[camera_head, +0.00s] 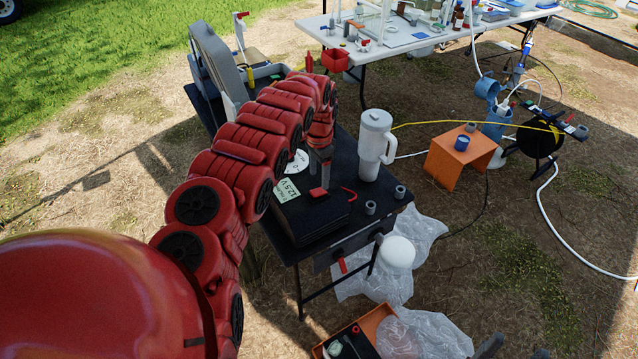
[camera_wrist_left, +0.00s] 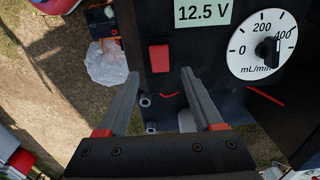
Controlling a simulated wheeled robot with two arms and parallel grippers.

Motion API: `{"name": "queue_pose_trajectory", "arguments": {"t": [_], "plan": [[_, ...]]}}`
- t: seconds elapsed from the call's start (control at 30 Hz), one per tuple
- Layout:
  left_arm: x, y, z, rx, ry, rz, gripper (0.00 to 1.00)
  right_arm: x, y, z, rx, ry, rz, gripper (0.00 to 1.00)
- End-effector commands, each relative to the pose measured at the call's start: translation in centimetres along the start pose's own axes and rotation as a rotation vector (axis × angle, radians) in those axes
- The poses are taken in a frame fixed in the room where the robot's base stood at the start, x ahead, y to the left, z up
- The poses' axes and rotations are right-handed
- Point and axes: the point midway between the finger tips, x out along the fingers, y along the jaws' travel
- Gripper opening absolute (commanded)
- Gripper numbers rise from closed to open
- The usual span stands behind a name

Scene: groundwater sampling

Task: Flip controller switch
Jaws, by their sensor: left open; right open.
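The black controller box (camera_head: 325,218) lies on a black table, with a 12.5 V label (camera_head: 287,189) and a white mL/min dial (camera_head: 300,160). Its red switch (camera_head: 318,192) also shows in the left wrist view (camera_wrist_left: 160,57). My left gripper (camera_head: 320,165) points down over the box, open and empty. In the left wrist view its fingertips (camera_wrist_left: 159,74) flank the switch's lower end in the picture; I cannot tell whether they touch anything. My right gripper (camera_head: 515,350) shows only as dark fingertips at the bottom edge, apart and far from the controller.
A white tumbler (camera_head: 375,145) stands right of the controller, near small grey cylinders (camera_head: 370,207). An orange stand (camera_head: 460,155) and a cable reel (camera_head: 540,137) are farther right. Plastic bags (camera_head: 425,335) and an orange-edged crate (camera_head: 378,316) lie below the table.

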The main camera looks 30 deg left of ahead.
Motion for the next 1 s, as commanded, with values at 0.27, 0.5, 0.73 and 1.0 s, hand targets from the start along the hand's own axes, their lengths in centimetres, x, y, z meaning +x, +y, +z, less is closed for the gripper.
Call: {"name": "queue_pose_trajectory", "arguments": {"t": [0.27, 0.5, 0.73, 1.0], "plan": [[4.0, 0.2, -0.1, 0.001, 0.001, 0.004, 0.68, 0.8, 0.0, -0.1, 0.0, 0.0, 0.0, 0.61], [5.2, 0.0, 0.0, -0.002, 0.0, 0.001, 0.68, 0.9, 0.0, -0.1, 0.0, 0.0, 0.0, 0.61], [5.3, 0.0, 0.0, -0.002, 0.0, 0.001, 0.68, 0.9, 0.0, -0.1, 0.0, 0.0, 0.0, 0.61], [5.2, 0.0, 0.0, -0.002, 0.0, 0.001, 0.26, 0.9, 0.0, -0.1, 0.0, 0.0, 0.0, 0.61]]}}
